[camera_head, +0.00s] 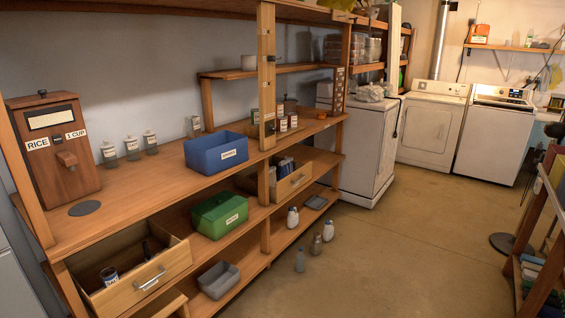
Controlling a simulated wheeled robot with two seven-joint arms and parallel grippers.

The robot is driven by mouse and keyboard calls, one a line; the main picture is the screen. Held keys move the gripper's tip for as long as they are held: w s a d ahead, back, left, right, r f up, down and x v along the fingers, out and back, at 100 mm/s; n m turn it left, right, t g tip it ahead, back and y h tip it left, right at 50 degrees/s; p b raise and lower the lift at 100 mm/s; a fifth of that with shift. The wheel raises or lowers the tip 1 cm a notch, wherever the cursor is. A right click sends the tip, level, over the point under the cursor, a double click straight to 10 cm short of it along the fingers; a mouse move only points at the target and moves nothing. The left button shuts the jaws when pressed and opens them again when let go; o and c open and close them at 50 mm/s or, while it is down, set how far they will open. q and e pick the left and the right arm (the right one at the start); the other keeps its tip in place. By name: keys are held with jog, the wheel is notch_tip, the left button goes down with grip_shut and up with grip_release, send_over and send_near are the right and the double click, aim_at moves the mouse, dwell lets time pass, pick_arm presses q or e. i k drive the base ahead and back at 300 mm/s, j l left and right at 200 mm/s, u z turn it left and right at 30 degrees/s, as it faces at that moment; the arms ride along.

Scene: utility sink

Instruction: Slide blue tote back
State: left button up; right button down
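A blue tote (216,154) with a white label on its front stands upright on the wooden worktop (140,190) of the shelving unit. It is near the worktop's front edge, left of the wooden upright post. Its label is too small to read. Bare worktop shows to its left. Neither of my grippers is in view.
Several small labelled jars (131,147) and a wooden rice dispenser (57,147) stand left of the tote. A green tote (220,215) sits on the shelf below. An open drawer (139,277) juts out at lower left.

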aim_at(208, 154)
jog(key=i+l+z, duration=0.1)
jog(key=i+z, duration=0.25)
jog(key=i, duration=0.35)
jog(key=i+z, duration=0.3)
jog(key=i, duration=0.4)
jog(key=i+u, duration=0.5)
jog(key=i+l+u, duration=0.3)
jog(key=i+u, duration=0.2)
jog(key=i+l+u, duration=0.2)
jog(key=i+u, duration=0.25)
jog(key=i+l+u, duration=0.45)
jog(key=i+j, duration=0.05)
